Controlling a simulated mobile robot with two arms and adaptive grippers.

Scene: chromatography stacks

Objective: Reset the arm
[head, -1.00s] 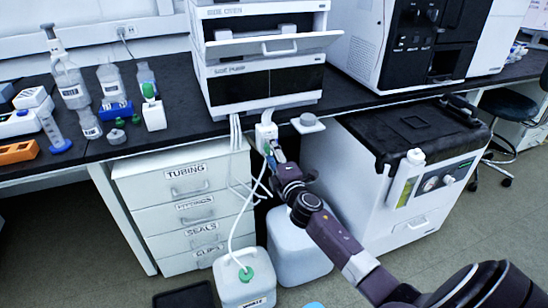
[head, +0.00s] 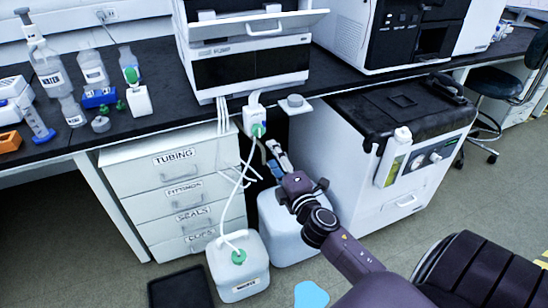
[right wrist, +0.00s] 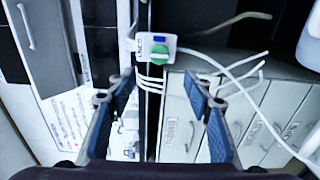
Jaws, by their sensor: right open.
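My right gripper (head: 271,150) is in the middle of the head view, in front of the bench. Its fingers are apart and empty. In the right wrist view the two blue-padded fingers (right wrist: 160,82) stand wide apart. A small white box with a green knob (head: 257,129) hangs at the bench edge below the white instrument. In the right wrist view this box (right wrist: 153,49) lies beyond the fingertips, and the knob shows between them. The gripper appears clear of the box. My left gripper is not in view.
A drawer cabinet (head: 175,188) stands left of the gripper. Two white canisters, one front (head: 238,282) and one behind (head: 283,235), stand on the floor with tubing nearby. A white unit with a black top (head: 345,160) stands to the right. A black tray (head: 181,290) lies on the floor.

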